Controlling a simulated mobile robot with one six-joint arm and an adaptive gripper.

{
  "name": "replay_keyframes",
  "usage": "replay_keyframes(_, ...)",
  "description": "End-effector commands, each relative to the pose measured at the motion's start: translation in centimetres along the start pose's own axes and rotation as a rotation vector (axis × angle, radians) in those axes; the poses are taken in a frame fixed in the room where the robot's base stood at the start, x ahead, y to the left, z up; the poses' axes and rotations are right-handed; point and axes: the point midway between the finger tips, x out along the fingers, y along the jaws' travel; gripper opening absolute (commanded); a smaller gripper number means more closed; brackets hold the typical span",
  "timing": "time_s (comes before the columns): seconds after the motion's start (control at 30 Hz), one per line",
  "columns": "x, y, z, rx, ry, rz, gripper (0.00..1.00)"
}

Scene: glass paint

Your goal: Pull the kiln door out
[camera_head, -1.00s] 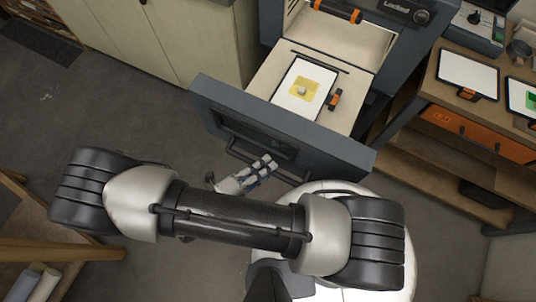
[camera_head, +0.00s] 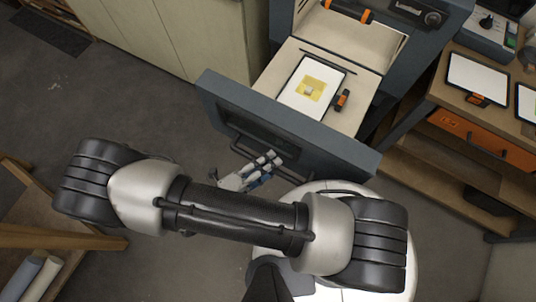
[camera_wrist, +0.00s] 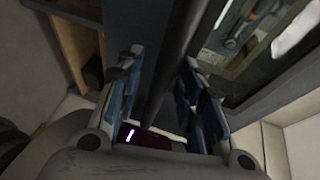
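The kiln door (camera_head: 285,123) is a dark blue-grey front panel standing out from the kiln, with a pale shelf (camera_head: 345,119) behind it. A dark bar handle (camera_head: 235,146) runs along its outer face. My gripper (camera_head: 272,159) is at this handle, its fingers partly overlapping it. In the wrist view, my gripper (camera_wrist: 160,66) has its fingers apart, with the dark handle bar (camera_wrist: 176,62) running between them and gaps visible at the sides. Contact with the bar cannot be made out. A white sheet with a yellow patch (camera_head: 311,88) lies on the shelf.
The kiln body (camera_head: 437,60) stands behind the door. A wooden workbench (camera_head: 447,101) with tablets and an orange drawer (camera_head: 480,138) is at the right. A pale cabinet (camera_head: 165,35) is at the left. Grey floor (camera_head: 120,100) is clear left of the door.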

Motion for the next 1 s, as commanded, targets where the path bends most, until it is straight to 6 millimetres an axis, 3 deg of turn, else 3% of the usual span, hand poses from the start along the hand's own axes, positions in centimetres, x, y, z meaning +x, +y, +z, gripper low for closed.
replay_keyframes(0.23,-1.7,0.0,0.1,0.001,-0.004,0.001,0.35)
replay_keyframes(0.7,-10.7,0.0,0.1,0.001,-0.003,0.001,0.35)
replay_keyframes(1.0,-12.1,0.0,0.0,0.0,0.0,0.0,0.35)
